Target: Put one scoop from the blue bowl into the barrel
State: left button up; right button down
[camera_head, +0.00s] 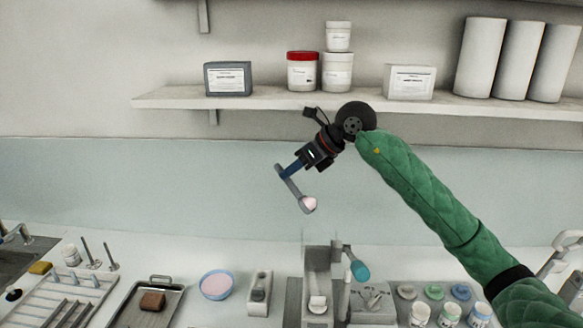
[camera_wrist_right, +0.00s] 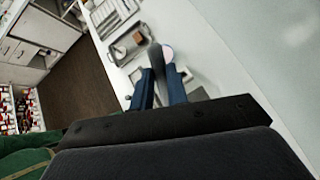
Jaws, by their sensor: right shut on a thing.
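My right gripper (camera_head: 291,170) is shut on the handle of a grey scoop (camera_head: 296,191), high above the counter in front of the wall. The scoop's cup holds a pale pink mass (camera_head: 310,204). In the right wrist view, the blue fingers (camera_wrist_right: 160,80) grip the scoop's dark handle (camera_wrist_right: 156,60). The blue bowl (camera_head: 203,292), with pink content, stands on the counter, lower left of the scoop. A grey mill (camera_head: 318,262) with a teal-tipped handle (camera_head: 359,271) stands below the scoop; I cannot make out its barrel opening. My left gripper is not in view.
A shelf (camera_head: 170,101) with jars, boxes and white cylinders runs above the gripper. A tray (camera_head: 120,318) with a brown block (camera_head: 152,301) and a drying rack (camera_head: 50,302) lie left of the bowl. Several small jars stand right of the mill (camera_head: 420,313).

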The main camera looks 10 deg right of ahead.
aim_at(290, 183)
jog(key=shift+w+f, duration=0.15)
jog(key=shift+f, duration=1.25)
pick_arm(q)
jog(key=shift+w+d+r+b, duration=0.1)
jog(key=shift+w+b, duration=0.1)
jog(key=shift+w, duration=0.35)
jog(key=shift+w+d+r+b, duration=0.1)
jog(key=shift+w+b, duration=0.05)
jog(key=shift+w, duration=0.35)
pick_arm(e)
jog(key=shift+f, duration=0.75)
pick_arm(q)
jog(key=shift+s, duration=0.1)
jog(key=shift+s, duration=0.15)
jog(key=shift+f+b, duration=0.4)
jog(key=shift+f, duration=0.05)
pick_arm(e)
jog(key=shift+w+a, duration=0.1)
jog(key=shift+a, duration=0.05)
jog(key=shift+r, duration=0.2)
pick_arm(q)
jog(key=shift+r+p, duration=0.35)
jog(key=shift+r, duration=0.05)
pick_arm(e)
jog(key=shift+r, duration=2.8)
